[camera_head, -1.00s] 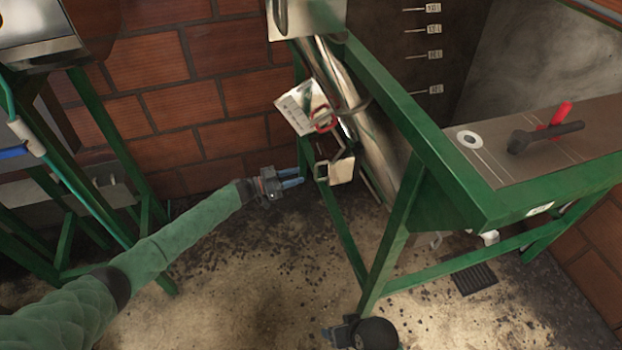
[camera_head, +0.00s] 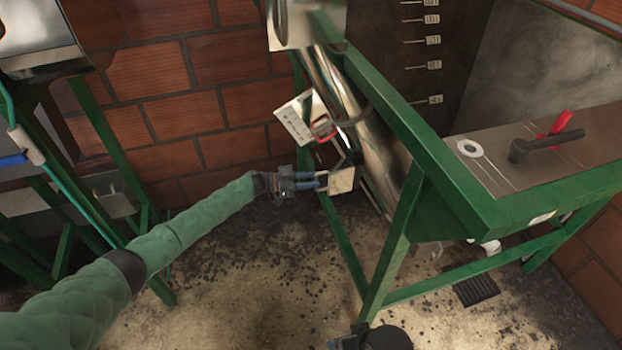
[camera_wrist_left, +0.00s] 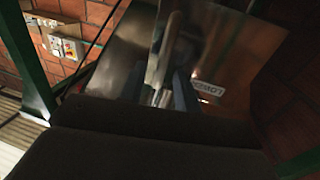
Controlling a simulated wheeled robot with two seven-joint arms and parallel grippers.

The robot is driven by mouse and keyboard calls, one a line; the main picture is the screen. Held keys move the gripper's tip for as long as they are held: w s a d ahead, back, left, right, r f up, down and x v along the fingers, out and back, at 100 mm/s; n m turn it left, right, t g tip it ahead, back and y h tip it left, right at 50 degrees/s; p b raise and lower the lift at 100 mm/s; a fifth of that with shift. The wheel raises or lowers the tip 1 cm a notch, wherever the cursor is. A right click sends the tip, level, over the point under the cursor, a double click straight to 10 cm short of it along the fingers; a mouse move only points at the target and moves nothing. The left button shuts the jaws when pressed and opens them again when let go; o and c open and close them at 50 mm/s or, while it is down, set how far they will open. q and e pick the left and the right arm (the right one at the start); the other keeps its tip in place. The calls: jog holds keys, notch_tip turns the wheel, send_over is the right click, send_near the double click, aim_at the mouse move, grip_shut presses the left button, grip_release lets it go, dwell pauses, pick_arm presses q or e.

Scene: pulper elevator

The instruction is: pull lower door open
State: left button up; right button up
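The lower door (camera_head: 342,180) is a small pale metal plate near the foot of the shiny slanted tube. In the left wrist view it is a broad metal sheet (camera_wrist_left: 240,65) with a white label reading "LOWER", upside down. A metal handle (camera_wrist_left: 167,50) stands out from it. My left gripper (camera_head: 318,180) is at the door's left edge. In the left wrist view its dark blue fingers (camera_wrist_left: 163,90) lie on both sides of the handle; whether they press on it cannot be told. Part of my right arm (camera_head: 370,338) shows at the bottom edge; its fingers are unclear.
The green frame (camera_head: 398,235) with the slanted tube (camera_head: 355,130) stands just right of my left gripper. A white panel with a red handle (camera_head: 322,127) hangs above the door. Another green-legged machine (camera_head: 100,130) stands left. A brick wall is behind; the speckled floor below is open.

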pick_arm(q)
jog(key=shift+d, duration=0.25)
grip_shut()
